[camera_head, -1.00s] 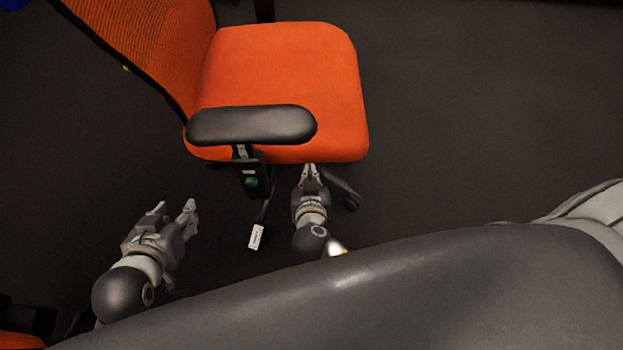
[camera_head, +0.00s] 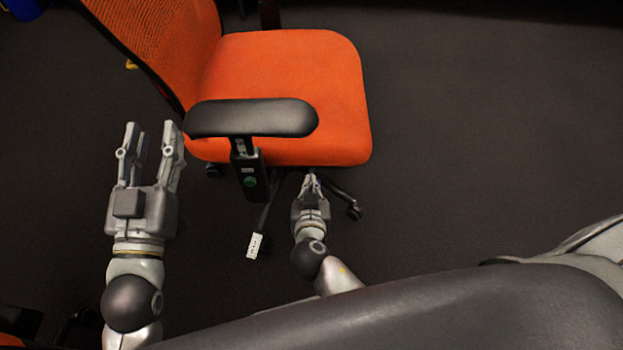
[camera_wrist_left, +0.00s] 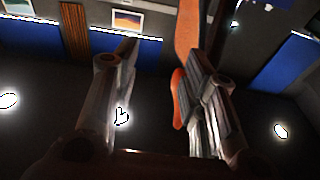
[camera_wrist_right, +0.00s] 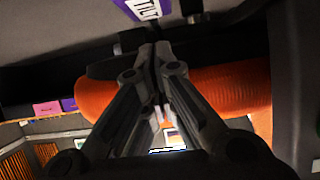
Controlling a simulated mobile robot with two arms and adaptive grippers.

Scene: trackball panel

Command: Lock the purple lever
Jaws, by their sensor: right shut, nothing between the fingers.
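A purple tag with a white lettered panel, seemingly reading TILT (camera_wrist_right: 143,9), shows at the top edge of the right wrist view, partly cut off. The lever it belongs to is not clear. My left gripper (camera_head: 152,128) is open and empty, left of the armrest. Its spread fingers also show in the left wrist view (camera_wrist_left: 158,50).
The black armrest (camera_head: 252,118) stands between my grippers, with a green button (camera_head: 250,181) on its post. A white-tagged lever (camera_head: 255,246) sticks out below the seat. The dark floor (camera_head: 480,150) is clear at right.

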